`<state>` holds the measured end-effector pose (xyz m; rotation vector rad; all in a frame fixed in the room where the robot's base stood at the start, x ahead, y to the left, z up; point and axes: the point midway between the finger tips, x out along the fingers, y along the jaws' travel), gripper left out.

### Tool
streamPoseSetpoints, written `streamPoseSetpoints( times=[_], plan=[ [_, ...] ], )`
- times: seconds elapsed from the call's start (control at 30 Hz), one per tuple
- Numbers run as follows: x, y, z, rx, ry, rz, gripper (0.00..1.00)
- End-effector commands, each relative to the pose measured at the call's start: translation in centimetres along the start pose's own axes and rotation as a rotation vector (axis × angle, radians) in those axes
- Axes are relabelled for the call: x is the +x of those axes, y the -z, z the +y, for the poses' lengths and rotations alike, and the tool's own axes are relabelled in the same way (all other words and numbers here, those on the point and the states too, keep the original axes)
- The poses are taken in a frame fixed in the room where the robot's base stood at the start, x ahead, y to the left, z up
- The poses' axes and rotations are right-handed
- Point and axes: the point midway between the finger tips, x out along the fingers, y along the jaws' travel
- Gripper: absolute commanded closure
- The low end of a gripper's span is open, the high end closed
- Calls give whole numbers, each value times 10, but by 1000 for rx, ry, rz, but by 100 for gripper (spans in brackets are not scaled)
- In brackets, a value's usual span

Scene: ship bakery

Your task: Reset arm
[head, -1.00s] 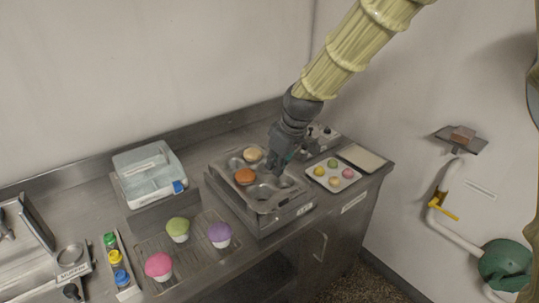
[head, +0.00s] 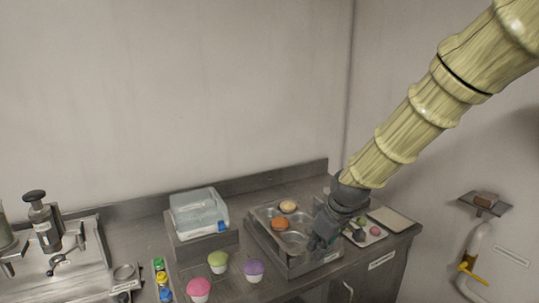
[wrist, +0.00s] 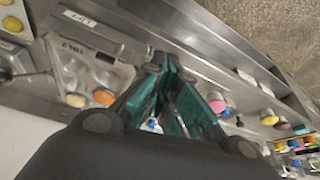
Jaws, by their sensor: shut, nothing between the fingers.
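My gripper (head: 322,240) is dark grey with teal fingers. In the head view it hangs at the right front side of a metal muffin tin (head: 297,240), partly hiding it. In the wrist view the fingers (wrist: 172,100) are seen from behind and hold nothing. The tin holds an orange-brown muffin (head: 280,224) and a paler muffin (head: 288,206); the other visible cups look empty. Both muffins also show in the wrist view, left of the fingers. I cannot tell whether the fingertips touch the tin.
A tray of small coloured rounds (head: 375,231) and a pale board (head: 390,219) lie right of the tin. Pink (head: 199,287), green (head: 218,261) and purple (head: 254,268) cupcakes stand left of it. A clear-lidded box (head: 199,212) stands behind them. The wall is close behind the counter.

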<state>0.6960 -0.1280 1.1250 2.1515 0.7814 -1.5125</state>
Motion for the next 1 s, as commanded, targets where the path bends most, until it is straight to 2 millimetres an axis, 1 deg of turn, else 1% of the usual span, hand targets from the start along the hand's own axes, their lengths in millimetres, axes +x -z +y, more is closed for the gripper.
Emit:
streamPoseSetpoints(
  times=[0.03,0.17,0.27,0.37,0.47,0.57,0.6,0.67,0.7,0.77,0.8,0.87,1.0],
  plan=[
    [10,-4,-2,8,4,-7,100],
    [29,-15,-4,32,6,-16,100],
    [44,-27,-5,57,7,-24,100],
    [62,-40,-6,86,6,-33,100],
    [84,-59,-10,121,6,-47,100],
    [113,-84,-15,166,7,-65,100],
    [125,-96,-18,188,7,-74,100],
    [144,-116,-23,222,4,-86,100],
    [156,-130,-26,246,2,-95,100],
    [173,-150,-32,279,-1,-107,100],
    [184,-164,-36,300,-3,-116,100],
    [199,-185,-43,333,-7,-130,100],
    [230,-235,-61,405,-18,-161,100]
  ],
)
